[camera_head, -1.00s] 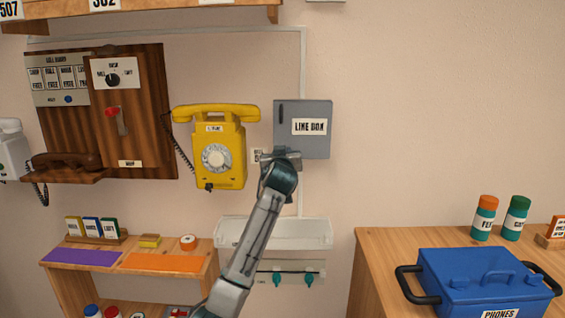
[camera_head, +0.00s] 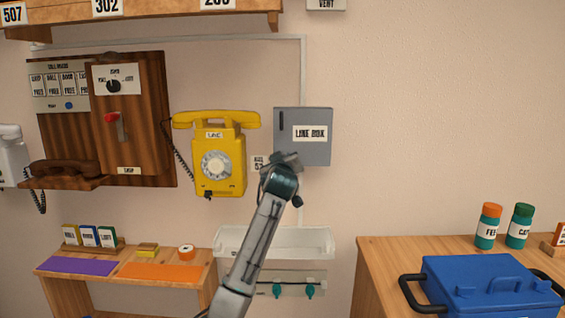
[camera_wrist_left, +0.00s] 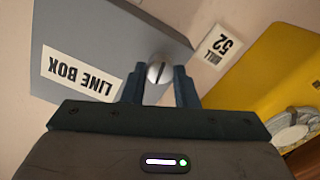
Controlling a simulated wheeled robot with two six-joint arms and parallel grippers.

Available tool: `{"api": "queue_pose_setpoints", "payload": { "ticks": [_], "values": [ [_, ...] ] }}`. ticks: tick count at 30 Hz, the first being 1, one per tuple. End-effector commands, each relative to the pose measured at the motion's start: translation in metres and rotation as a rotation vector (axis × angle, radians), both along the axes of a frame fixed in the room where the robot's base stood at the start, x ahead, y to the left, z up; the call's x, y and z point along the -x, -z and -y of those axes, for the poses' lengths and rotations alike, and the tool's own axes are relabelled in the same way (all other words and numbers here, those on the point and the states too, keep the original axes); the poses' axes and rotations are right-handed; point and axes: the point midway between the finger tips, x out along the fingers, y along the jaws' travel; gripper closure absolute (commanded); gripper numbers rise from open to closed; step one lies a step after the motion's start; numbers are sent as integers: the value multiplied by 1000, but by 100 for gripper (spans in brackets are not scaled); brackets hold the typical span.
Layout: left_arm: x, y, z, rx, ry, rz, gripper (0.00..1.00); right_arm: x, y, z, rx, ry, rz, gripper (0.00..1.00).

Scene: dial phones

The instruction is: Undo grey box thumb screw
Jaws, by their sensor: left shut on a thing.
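The grey line box (camera_head: 316,152) hangs on the wall right of the yellow phone, and its cover looks closed. The wrist view shows the same box (camera_wrist_left: 110,35) upside down. A round silver thumb screw (camera_wrist_left: 158,73) with a dark slot sits at the box's edge. My left gripper (camera_head: 283,157) is at the box's lower left corner. In the wrist view its two fingers (camera_wrist_left: 159,84) are shut on the thumb screw, one on each side. The gripper hides the screw in the head view. My right gripper is not in view.
The yellow dial phone (camera_head: 218,165) hangs close left of my gripper, with a small number card (camera_head: 257,163) between. A white wall tray (camera_head: 310,240) and teal hooks (camera_head: 309,290) are below. A blue toolbox (camera_head: 490,285) stands on the right bench. The wall right of the box is clear.

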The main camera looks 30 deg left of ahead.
Motion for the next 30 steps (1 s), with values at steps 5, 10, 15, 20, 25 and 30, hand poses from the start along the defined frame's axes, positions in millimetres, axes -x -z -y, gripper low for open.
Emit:
{"api": "queue_pose_setpoints", "payload": {
  "ticks": [5, 10, 15, 20, 25, 30],
  "values": [
    [0, 2, 0, 1, -1, -4, 62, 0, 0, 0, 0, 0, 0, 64],
    [0, 1, 0, 0, 0, -2, 52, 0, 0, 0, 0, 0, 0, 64],
    [1, 1, 1, 0, 0, -1, 52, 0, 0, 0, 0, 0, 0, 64],
    [11, 1, 7, 0, 2, 1, 52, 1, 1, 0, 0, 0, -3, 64],
    [38, 2, 24, 0, 2, 1, 52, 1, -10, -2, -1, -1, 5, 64],
    [66, 2, 41, 0, 2, 1, 52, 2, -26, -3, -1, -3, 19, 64]
  ]
}}
